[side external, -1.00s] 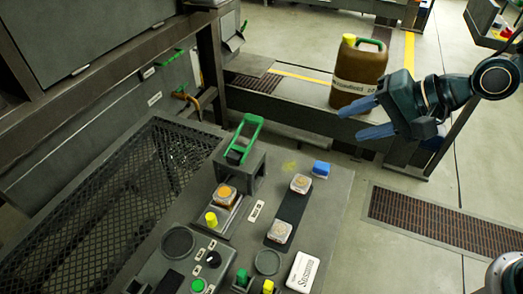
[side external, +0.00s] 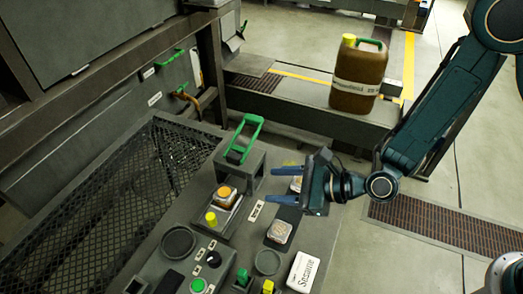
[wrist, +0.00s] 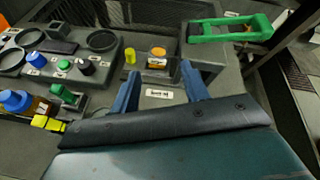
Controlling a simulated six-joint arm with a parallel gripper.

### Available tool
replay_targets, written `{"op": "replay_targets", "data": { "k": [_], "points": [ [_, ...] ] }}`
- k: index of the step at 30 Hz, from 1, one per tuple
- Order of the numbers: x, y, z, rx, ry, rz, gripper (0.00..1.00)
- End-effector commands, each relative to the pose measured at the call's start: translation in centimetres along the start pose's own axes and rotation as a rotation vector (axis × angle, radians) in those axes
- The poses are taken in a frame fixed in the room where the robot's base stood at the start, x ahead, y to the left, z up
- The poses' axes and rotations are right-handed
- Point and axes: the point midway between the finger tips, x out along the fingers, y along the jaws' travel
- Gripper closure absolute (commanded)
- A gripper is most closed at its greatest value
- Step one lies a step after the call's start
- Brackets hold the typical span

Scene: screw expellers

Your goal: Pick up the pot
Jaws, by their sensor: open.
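A small pot with an orange top (side external: 227,195) sits on a raised plate at the middle of the grey bench; it also shows in the wrist view (wrist: 157,58), beyond my fingertips. Two similar small pots with tan tops are on a dark strip to its right: the near one (side external: 279,232) is clear, the far one (side external: 296,185) is partly hidden by my gripper. I cannot tell which is the pot meant. My gripper (side external: 272,185) is open and empty, with blue fingers pointing left towards the orange-topped pot and apart from it. The gap also shows in the wrist view (wrist: 160,72).
A yellow knob (side external: 211,219) stands close to the orange-topped pot. A grey stand with a green handle (side external: 243,138) rises behind it. A white labelled box (side external: 303,271), knobs and round recesses fill the front. A brown canister (side external: 358,78) stands on the back ledge.

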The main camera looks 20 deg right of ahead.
Motion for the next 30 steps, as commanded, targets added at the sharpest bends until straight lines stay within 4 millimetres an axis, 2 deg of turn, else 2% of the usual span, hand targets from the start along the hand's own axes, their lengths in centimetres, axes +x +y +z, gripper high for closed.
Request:
{"op": "replay_targets", "data": {
  "k": [3,10,21,30],
  "points": [
    [1.0,1.3,-1.8,0.149,-0.006,-0.022,0.55],
    [1.8,2.4,-3.7,0.323,-0.019,-0.060,0.55],
    [2.1,2.5,-4.0,0.348,-0.023,-0.067,0.55],
    [3.6,2.5,-3.9,0.345,-0.023,-0.062,0.55]
  ]
}}
